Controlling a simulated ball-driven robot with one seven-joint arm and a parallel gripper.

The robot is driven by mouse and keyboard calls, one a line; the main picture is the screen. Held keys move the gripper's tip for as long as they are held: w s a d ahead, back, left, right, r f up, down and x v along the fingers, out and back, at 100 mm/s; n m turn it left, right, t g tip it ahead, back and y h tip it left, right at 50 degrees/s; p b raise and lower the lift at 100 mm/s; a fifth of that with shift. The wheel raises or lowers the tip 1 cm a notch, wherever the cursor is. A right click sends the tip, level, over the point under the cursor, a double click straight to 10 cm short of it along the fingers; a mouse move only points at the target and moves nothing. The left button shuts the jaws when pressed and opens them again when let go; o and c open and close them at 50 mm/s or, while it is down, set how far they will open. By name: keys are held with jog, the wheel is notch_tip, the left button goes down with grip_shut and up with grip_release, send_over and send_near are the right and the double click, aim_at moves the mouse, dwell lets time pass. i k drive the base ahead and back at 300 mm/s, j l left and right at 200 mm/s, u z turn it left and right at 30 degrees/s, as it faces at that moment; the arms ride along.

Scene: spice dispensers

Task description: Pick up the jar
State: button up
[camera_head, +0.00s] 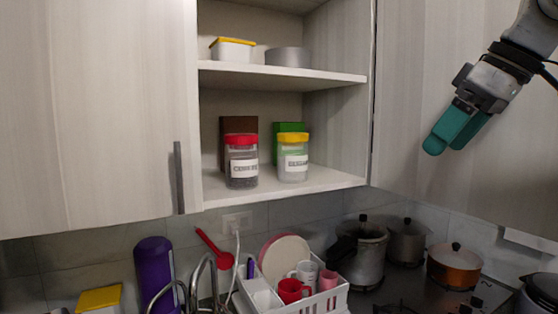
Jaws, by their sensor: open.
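Two clear labelled jars stand upright on the lower shelf of the open wall cabinet. The left jar (242,170) has a red lid and dark contents. The right jar (292,162) has a yellow lid and a white label. The task does not say which jar is meant. My gripper (441,146) is at the right, in front of a closed cabinet door, well apart from both jars. Its teal fingers point down and left. It is open and holds nothing.
A brown box (232,126) and a green box (286,128) stand behind the jars. The upper shelf (290,74) holds a yellow-lidded container (232,50) and a grey round tin (287,57). Below are a dish rack (322,303) and several pots. The shelf right of the jars is clear.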

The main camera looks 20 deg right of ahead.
aim_at(292, 157)
jog(key=i+j, duration=0.2)
jog(key=i, duration=0.3)
jog(key=i+j, duration=0.15)
jog(key=i, duration=0.4)
